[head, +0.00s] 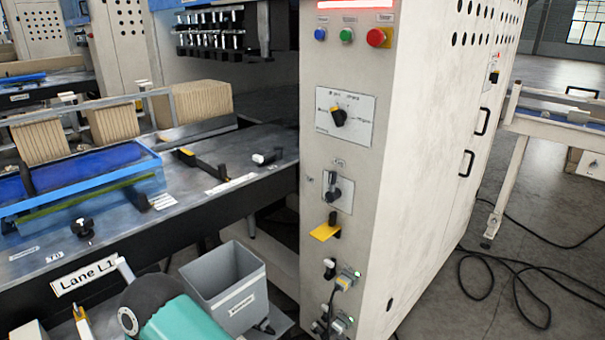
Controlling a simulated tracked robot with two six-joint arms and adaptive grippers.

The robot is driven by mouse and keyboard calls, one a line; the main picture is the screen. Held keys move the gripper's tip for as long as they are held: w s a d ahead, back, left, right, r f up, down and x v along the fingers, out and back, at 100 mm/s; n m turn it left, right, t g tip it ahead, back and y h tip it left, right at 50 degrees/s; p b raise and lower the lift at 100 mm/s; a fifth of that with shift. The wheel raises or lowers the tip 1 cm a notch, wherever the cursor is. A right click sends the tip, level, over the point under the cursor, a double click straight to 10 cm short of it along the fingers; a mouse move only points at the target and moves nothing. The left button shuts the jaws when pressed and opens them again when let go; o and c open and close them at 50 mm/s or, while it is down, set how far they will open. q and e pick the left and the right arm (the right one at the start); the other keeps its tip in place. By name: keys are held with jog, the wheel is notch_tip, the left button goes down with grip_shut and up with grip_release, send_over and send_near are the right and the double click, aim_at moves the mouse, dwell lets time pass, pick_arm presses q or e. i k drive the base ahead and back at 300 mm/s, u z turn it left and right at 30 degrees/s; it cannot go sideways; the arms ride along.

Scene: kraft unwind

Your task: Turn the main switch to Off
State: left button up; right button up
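The white machine cabinet (350,70) stands in the middle of the head view. On its narrow front is a black rotary knob (338,117) with a yellow mark, on a white label plate. Below it is a black and grey switch handle (333,190) on a smaller grey plate, standing roughly upright. The lettering is too small to read, so I cannot tell for sure which one is the main switch. A yellow tag (325,231) sticks out below on a black holder. Neither of my grippers is recognisable; part of my arm shows at the bottom left.
Blue, green and red buttons (378,37) sit at the cabinet's top. Plugs and cables (345,280) are below. A grey bin (228,290) stands in front, left of the cabinet. The lane table (210,200) with kraft stacks is at left. Cables (490,290) lie on the right floor.

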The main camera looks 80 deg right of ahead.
aim_at(334, 194)
jog(key=u, duration=0.95)
jog(key=i, duration=0.2)
jog(key=u, duration=2.9)
jog(key=k, duration=0.55)
jog(key=z, duration=5.55)
jog(key=k, duration=0.55)
